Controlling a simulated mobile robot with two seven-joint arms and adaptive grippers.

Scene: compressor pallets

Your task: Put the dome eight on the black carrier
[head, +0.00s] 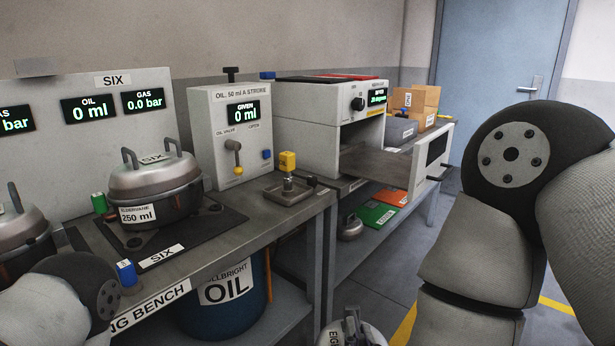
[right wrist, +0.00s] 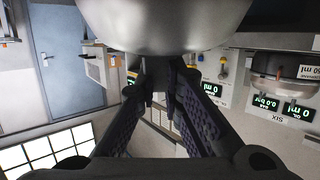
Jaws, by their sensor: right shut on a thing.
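The dome eight (head: 338,337) is at the bottom edge of the head view, a grey metal dome with a white label starting "EIGH"; most of it is cut off. My right gripper (head: 352,322) is at its top handle, shut on it. In the right wrist view the smooth silver dome (right wrist: 165,22) fills the top, and the two dark fingers of my right gripper (right wrist: 160,82) close in at it. No black carrier can be made out for sure. My left gripper is out of view.
The bench (head: 230,240) holds the lidded pot six (head: 155,180) on a dark plate, an oil unit (head: 232,130) and a small tray with a yellow-topped part. The lower shelf holds a green card (head: 377,215) and an orange card (head: 392,197).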

